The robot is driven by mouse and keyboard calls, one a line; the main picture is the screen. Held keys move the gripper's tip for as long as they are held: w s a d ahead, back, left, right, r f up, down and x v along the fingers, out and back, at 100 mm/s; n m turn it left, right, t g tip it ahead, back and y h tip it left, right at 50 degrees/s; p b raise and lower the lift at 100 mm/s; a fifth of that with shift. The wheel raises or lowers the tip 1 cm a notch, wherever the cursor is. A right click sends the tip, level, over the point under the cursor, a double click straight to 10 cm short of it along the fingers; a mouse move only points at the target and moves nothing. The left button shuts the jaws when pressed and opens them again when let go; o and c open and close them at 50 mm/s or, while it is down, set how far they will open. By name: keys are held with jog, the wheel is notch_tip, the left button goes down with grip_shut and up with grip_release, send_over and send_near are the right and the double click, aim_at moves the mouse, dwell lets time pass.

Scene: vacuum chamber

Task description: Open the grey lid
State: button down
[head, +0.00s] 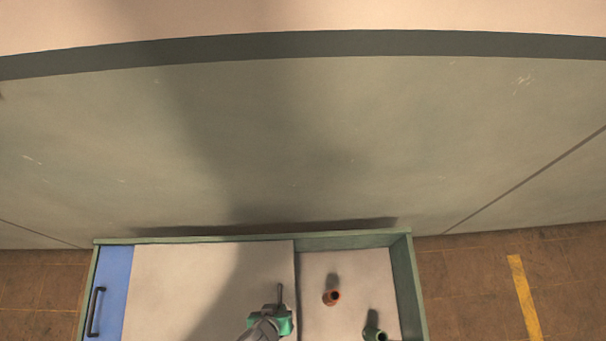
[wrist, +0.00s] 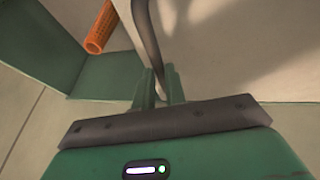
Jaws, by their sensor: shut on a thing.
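The grey lid (head: 185,285) is a flat pale panel over the middle part of a green-framed box (head: 405,280) at the bottom of the head view. Its dark upright bar handle (head: 280,292) is near its right edge. My green gripper (head: 281,312) is over that edge. In the wrist view, my gripper (wrist: 158,88) is shut on the dark handle (wrist: 147,35). The lid's surface (wrist: 240,45) fills the right of that view. The box's near side is cut off by the head view's bottom edge.
A blue panel (head: 107,290) with a black handle (head: 95,311) is at the box's left. The open right part holds an orange tube (head: 331,297), also in the wrist view (wrist: 103,28), and a green fitting (head: 374,333). A grey wall (head: 300,140) rises behind.

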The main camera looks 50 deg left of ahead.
jog(key=shift+s+a, duration=0.1)
jog(key=shift+s, duration=0.05)
jog(key=c, duration=1.5)
grip_release()
jog(key=shift+o, duration=0.2)
jog(key=p+v, duration=0.2)
jog(key=v, duration=0.5)
jog(key=shift+s+r, duration=0.2)
jog(key=shift+r, duration=0.1)
